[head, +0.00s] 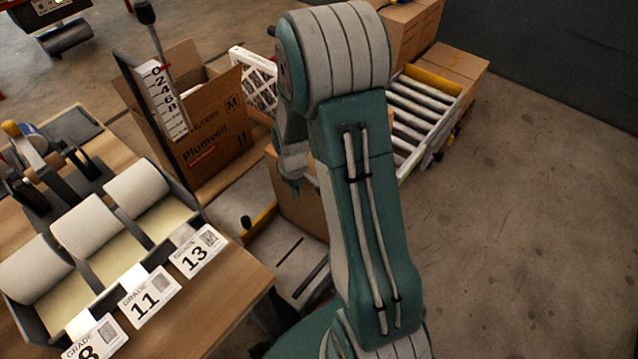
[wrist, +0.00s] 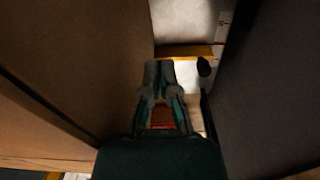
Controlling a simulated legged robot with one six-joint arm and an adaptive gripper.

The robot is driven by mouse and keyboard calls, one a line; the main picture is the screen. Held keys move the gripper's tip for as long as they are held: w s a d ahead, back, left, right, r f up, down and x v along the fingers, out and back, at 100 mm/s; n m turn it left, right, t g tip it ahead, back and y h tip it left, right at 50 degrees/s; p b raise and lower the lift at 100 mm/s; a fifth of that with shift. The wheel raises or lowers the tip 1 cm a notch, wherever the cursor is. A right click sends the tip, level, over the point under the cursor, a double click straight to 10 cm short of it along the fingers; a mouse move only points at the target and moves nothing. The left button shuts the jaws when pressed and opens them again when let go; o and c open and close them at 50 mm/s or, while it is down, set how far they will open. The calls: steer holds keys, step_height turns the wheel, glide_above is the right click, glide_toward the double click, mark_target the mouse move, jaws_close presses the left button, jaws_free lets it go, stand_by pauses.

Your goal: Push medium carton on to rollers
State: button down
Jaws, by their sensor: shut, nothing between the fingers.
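The medium carton (head: 215,130), brown and marked M and Plumveil, stands open-topped at the left of my arm in the head view. The roller conveyor (head: 425,110), with pale rollers and a yellow end, lies beyond my arm to the right. My gripper (wrist: 160,72) is shut and empty in the wrist view; its fingers point into a gap between a large brown cardboard face (wrist: 75,65) and a dark surface. I cannot tell which carton that face belongs to. In the head view my arm hides the fingertips and part of the rollers.
A white-framed filter (head: 255,78) leans by the carton. Closed boxes (head: 450,68) stand behind the rollers. Another brown box (head: 300,205) is partly behind my arm. A wooden table (head: 215,305) with paper rolls (head: 88,222) fills the left. Floor at right is clear.

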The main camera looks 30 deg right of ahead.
steer(key=shift+w+d, duration=0.25)
steer(key=shift+d, duration=0.55)
steer(key=shift+w+d, duration=0.3)
steer(key=shift+d, duration=0.5)
steer(key=shift+w+d, duration=0.25)
steer(key=shift+d, duration=0.55)
steer(key=shift+w+d, duration=0.25)
steer(key=shift+d, duration=0.55)
steer(key=shift+w+d, duration=0.25)
steer(key=shift+d, duration=0.55)
steer(key=shift+w+d, duration=0.25)
steer(key=shift+d, duration=0.65)
steer(key=shift+w+d, duration=0.25)
steer(key=shift+d, duration=0.5)
steer(key=shift+w+d, duration=0.25)
steer(key=shift+d, duration=0.5)
steer(key=shift+w+d, duration=0.25)
steer(key=shift+d, duration=0.6)
steer(key=shift+w+d, duration=0.25)
steer(key=shift+d, duration=0.5)
steer(key=shift+w+d, duration=0.3)
steer(key=shift+d, duration=0.5)
steer(key=shift+w+d, duration=0.25)
steer(key=shift+d, duration=0.5)
